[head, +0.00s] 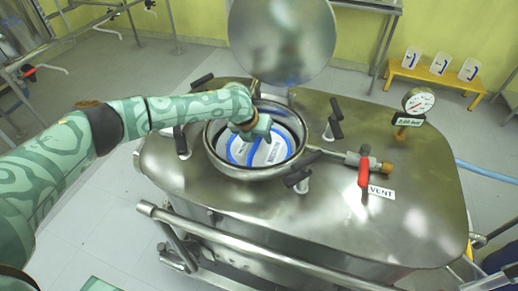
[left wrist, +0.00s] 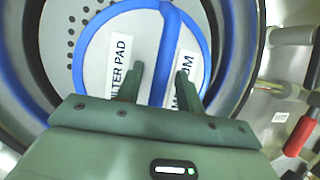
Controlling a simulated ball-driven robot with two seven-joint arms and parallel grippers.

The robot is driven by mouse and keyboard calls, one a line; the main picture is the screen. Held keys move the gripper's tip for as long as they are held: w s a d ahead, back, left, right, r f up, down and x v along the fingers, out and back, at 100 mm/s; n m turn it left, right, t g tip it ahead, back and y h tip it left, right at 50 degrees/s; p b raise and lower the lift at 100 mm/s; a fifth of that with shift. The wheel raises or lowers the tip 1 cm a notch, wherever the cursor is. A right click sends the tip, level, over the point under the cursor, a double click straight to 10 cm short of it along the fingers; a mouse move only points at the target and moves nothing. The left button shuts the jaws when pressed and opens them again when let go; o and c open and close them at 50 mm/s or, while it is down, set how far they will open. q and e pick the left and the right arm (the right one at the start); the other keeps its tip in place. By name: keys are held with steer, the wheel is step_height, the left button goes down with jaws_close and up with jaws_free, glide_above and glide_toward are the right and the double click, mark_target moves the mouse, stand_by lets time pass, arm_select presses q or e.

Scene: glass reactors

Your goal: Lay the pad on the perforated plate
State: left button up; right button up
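The pad (head: 275,152) is a pale disc with a blue rim and a blue strip across it, inside the round steel opening of the reactor. In the left wrist view the pad (left wrist: 104,75) shows a FILTER PAD label and a second, partly hidden label. It covers most of the grey perforated plate (left wrist: 62,62), whose holes show at the left. I cannot tell whether it lies flat against it. My left gripper (head: 254,140) is over the pad. In the wrist view its fingers (left wrist: 160,80) stand apart on either side of the blue strip, with gaps showing. My right gripper is out of view.
A round steel lid (head: 282,40) stands raised behind the opening. Black-handled clamps (head: 336,122) surround the rim. A red-handled vent valve (head: 365,170) and a pressure gauge (head: 418,101) are at the right. A yellow bench (head: 433,77) holds several white items.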

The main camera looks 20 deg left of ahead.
arm_select(q)
jaws_close()
